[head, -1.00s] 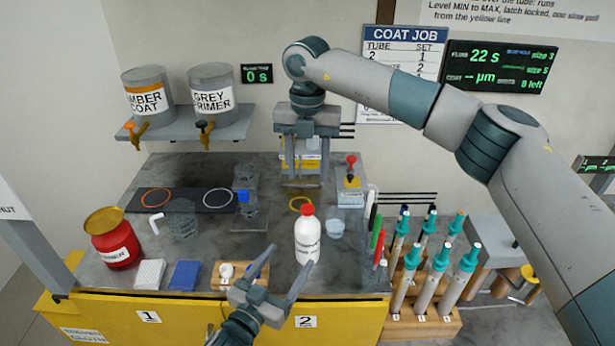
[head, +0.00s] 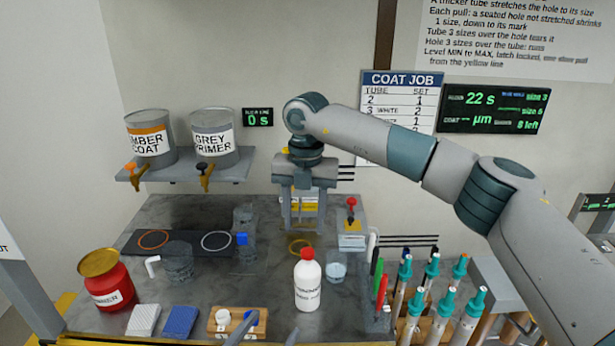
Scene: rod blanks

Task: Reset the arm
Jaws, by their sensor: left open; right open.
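My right arm comes in from the right and bends down at the back of the bench (head: 215,285). Its gripper (head: 303,222) points down and is open, with its two fingers apart. A yellow-marked device (head: 302,203) shows behind and between the fingers; I cannot tell whether they touch it. My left gripper (head: 271,325) is at the bottom edge, open, with only its fingertips in view. It is in front of the white bottle with a red cap (head: 307,284), and nothing shows between its fingers. The rest of the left arm is out of view.
A wooden block (head: 237,324), blue pad (head: 181,321), white pad (head: 143,320) and red jar (head: 106,285) line the bench front. Teal-topped tubes (head: 432,300) stand at right. A shelf (head: 184,167) holds two paint pots. Bare bench lies left of the bottle.

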